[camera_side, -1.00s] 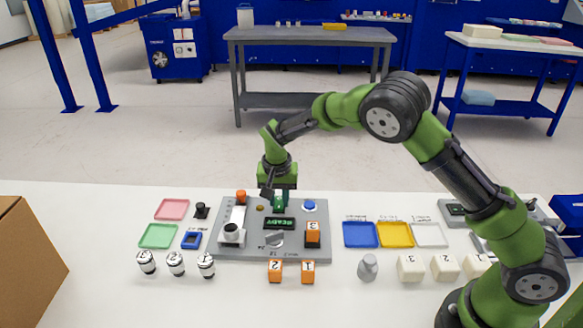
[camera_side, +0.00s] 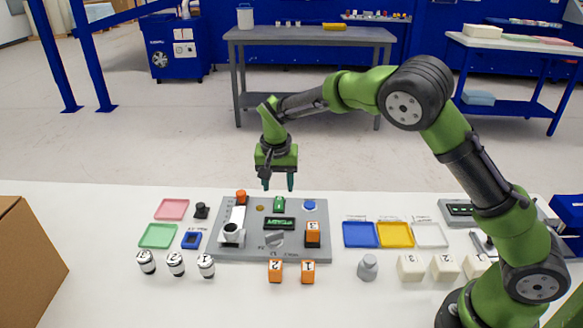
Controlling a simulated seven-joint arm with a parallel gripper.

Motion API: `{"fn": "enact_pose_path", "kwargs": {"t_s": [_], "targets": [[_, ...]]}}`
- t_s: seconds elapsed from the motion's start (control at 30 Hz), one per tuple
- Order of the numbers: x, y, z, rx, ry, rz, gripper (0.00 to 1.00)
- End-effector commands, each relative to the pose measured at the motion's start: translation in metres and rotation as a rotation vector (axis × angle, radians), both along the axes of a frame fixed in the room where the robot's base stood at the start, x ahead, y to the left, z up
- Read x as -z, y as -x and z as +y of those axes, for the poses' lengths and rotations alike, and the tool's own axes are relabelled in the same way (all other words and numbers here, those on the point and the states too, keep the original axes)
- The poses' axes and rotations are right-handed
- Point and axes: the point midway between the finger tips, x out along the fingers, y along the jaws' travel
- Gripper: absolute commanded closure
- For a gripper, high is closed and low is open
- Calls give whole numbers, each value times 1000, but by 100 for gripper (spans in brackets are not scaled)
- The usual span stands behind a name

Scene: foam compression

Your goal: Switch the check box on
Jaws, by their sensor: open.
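My gripper (camera_side: 278,182) is open and empty, fingers pointing down, above the back edge of the grey control panel (camera_side: 215,251). A green upright part (camera_side: 279,205) stands on the panel below the fingers, apart from them. A dark display (camera_side: 279,223) with green lettering lies just in front of it. A grey box with a dark display (camera_side: 459,209) sits at the right of the table and may be the check box. It is far from my gripper, and my arm hides part of that area. Its switch cannot be made out.
Blue (camera_side: 360,235), yellow (camera_side: 395,235) and white trays (camera_side: 430,235) lie between panel and grey box. White blocks (camera_side: 410,267) and a grey weight (camera_side: 368,267) stand in front. Orange numbered blocks (camera_side: 275,271) are before the panel. A cardboard box (camera_side: 30,250) is at left.

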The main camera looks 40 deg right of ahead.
Motion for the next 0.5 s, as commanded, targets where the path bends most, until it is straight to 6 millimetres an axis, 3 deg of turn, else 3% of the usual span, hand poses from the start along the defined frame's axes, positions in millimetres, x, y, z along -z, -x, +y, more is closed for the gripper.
{"fn": "enact_pose_path", "kwargs": {"t_s": [0.2, 0.5], "targets": [[-56, 7, 8, -1, -2, -5, 49], [-102, 13, 14, -1, -1, -2, 49]]}}
